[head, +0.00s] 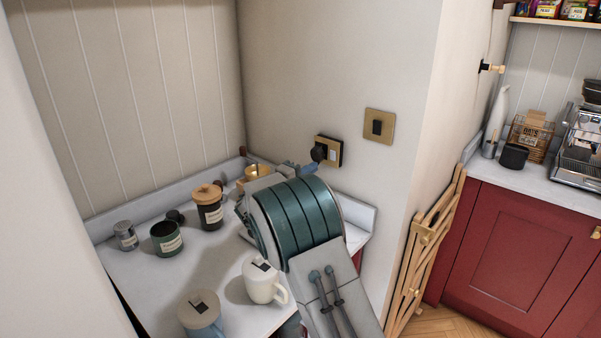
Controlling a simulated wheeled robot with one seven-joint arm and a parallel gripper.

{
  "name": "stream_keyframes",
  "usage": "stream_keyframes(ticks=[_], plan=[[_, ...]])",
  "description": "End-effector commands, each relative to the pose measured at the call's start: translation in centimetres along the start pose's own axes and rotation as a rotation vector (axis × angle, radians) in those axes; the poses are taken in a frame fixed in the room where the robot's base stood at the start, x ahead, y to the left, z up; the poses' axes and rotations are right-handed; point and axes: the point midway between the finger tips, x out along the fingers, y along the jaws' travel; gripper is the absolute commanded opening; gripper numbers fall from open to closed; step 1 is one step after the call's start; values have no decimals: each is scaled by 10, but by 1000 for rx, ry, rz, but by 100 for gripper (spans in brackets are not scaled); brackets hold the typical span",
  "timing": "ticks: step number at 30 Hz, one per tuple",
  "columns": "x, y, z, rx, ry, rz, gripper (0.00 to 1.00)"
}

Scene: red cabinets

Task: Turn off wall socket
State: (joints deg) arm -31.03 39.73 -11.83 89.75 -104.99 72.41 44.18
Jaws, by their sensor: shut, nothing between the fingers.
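The wall socket (341,152) is a brass-edged plate on the cream wall, with a black plug (318,152) at its left and a small light switch (332,154) beside it. Part of my gripper (311,167) shows as a blue-grey tip just below and left of the socket, close to the plug. It is shut and empty. I cannot tell whether it touches the plug or socket. My own arm, pale with teal bands, hides most of the gripper. The switch's position is too small to tell.
A second brass plate with a dark switch (379,127) is right of the socket. The white counter (205,262) below holds mugs (262,279), a green jar (166,238) and a lidded dark jar (209,208). A folded wooden rack (425,250) leans at the right.

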Motion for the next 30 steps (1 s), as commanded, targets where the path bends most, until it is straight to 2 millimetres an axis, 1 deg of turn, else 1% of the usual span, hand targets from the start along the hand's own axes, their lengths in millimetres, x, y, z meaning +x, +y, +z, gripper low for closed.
stream_keyframes(ticks=[1,6,9,12,16,26,30], plan=[[13,3,1,-1,-4,-1,0],[46,3,1,-1,-3,-1,0],[60,2,0,0,0,-1,0],[69,1,0,0,0,-1,0],[75,0,0,1,1,-1,0],[76,0,0,1,1,-2,0],[79,0,0,4,-3,-35,0]])
